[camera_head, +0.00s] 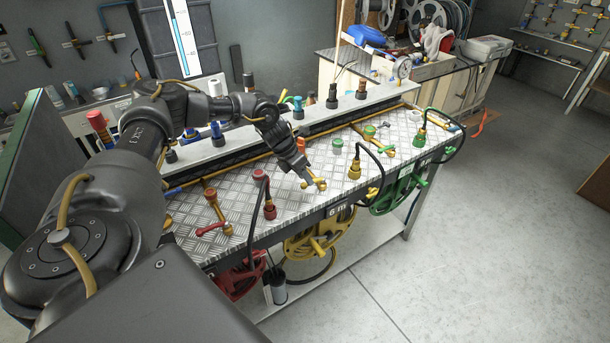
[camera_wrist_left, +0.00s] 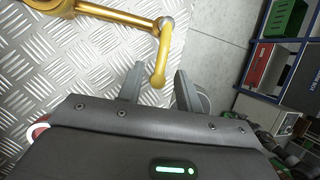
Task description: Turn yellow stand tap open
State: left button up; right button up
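The yellow stand tap (camera_head: 319,184) sits on the metal-plate bench top, near its front edge above the yellow hose reel (camera_head: 322,240). In the left wrist view its yellow lever (camera_wrist_left: 160,55) runs from a joint at the top and bends down toward me. My left gripper (camera_head: 303,176) is at the tap, coming from behind it. In the left wrist view the left gripper's (camera_wrist_left: 158,85) two fingers are apart, with the lever's end between them. Narrow gaps show on both sides of the lever. My right gripper is in neither view.
A red-levered tap (camera_head: 211,229) and red hose fitting (camera_head: 269,210) stand left of the yellow tap. A yellow hose fitting (camera_head: 355,170) and green-levered tap (camera_head: 381,148) stand right. A rail with several coloured fittings (camera_head: 332,98) runs behind. Open floor (camera_head: 480,220) lies right.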

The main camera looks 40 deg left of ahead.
pick_arm(q)
jog(key=shift+w+d+f, duration=0.15)
jog(key=shift+w+f, duration=0.05)
jog(key=shift+f, duration=0.4)
grip_shut()
